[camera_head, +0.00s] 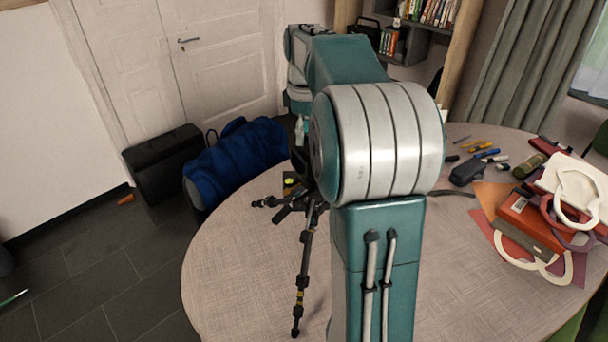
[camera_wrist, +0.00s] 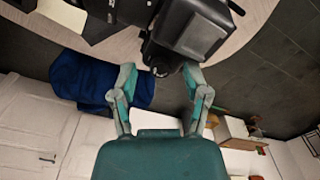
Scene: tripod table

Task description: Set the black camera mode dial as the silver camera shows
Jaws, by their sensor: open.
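The black camera (camera_wrist: 196,32) fills the upper middle of the wrist view, with a lighter grey panel on its body. A small round dark knob (camera_wrist: 161,70), which looks like its mode dial, sits between the fingertips of my gripper (camera_wrist: 160,72). The gripper is open, one finger on each side of the knob; whether either finger touches it I cannot tell. The dial's markings are too small to read. In the head view a black tripod (camera_head: 304,255) stands on the table, its top partly hidden by my arm. I cannot make out the silver camera in either view.
The round table (camera_head: 240,270) is bare at its front left. Its right side holds a red box (camera_head: 525,222), light ring-shaped pieces (camera_head: 575,190), pens and a dark case (camera_head: 467,173). A blue bag (camera_head: 235,152) and a black case (camera_head: 163,163) stand on the floor behind.

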